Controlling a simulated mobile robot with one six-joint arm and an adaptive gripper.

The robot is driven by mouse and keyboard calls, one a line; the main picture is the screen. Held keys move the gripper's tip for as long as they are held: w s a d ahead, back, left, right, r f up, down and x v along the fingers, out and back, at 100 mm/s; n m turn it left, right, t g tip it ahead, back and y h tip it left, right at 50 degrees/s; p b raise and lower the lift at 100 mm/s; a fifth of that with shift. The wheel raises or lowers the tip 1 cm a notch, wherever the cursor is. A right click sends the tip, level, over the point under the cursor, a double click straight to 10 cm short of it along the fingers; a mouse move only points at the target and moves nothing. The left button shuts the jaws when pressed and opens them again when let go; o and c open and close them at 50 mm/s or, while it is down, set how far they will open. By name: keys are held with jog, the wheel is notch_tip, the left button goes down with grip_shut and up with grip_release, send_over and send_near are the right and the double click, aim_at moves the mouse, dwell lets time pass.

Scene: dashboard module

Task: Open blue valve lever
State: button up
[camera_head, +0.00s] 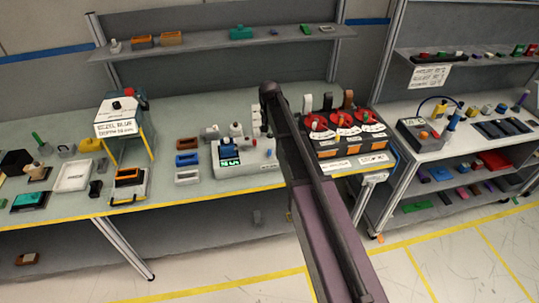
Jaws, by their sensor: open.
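A pale module (258,157) with a small green display stands on the bench in the middle of the view. A blue part (228,143), which looks like the valve lever, sits at its left side above the display. Its exact angle is too small to tell. Pale knob-like parts stand around it. My dark arm reaches up from the lower right to just right of the module and covers part of its right side. I cannot make out my gripper; it seems hidden behind the arm or lost among the pale parts.
A yellow-legged stand (125,115) is farther left. A shelf (230,40) runs above the bench. The floor in front is clear.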

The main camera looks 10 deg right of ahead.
aim_at(270, 150)
jog(key=shift+f+b, duration=4.55)
jog(key=shift+f, duration=0.3)
grip_shut()
